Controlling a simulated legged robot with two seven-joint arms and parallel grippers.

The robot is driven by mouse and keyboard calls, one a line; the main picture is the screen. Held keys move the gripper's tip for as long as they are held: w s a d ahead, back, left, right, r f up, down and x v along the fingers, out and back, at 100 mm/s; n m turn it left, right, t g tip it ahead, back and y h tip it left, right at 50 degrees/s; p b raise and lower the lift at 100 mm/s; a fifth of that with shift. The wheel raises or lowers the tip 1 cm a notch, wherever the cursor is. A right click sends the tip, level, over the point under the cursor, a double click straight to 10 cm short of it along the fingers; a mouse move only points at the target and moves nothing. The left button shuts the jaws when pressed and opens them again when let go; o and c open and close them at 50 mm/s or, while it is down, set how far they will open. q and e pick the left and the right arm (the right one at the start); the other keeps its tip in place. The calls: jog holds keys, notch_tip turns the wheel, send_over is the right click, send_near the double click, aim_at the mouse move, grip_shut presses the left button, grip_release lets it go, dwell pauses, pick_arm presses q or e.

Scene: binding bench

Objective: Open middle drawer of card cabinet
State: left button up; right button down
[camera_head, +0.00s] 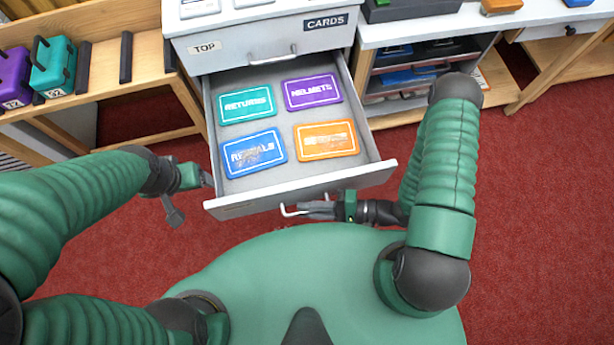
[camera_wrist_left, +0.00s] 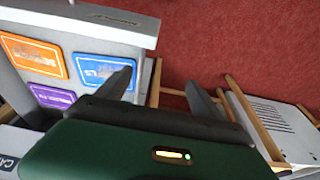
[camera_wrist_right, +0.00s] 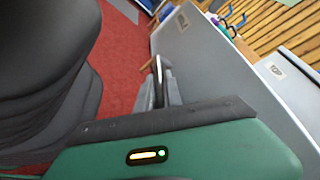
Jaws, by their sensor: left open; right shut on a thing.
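The white card cabinet (camera_head: 262,40) stands at the top centre in the head view, its upper drawer labelled TOP. The drawer (camera_head: 372,178) below that one is pulled far out; its front label is unreadable. Inside lie teal, purple, blue and orange cards. My right gripper (camera_head: 308,209) is shut on the drawer's bar handle (camera_head: 287,211), at the middle of its front. The handle also shows between the fingers in the right wrist view (camera_wrist_right: 158,82). My left gripper (camera_head: 190,197) is open and empty, just left of the drawer's front corner.
A wooden bench (camera_head: 105,95) with teal and purple boxes stands at the left. A white shelf unit (camera_head: 400,32) with dark and blue items stands right of the cabinet. Red carpet (camera_head: 540,220) is clear at the right. My green body is close in front of the drawer.

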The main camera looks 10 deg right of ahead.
jog(key=c, duration=1.8)
grip_release()
jog(key=shift+o, duration=0.2)
jog(key=shift+d, duration=0.1)
jog(key=p+v, duration=0.1)
jog(key=v, duration=1.6)
jog(key=shift+p, duration=0.4)
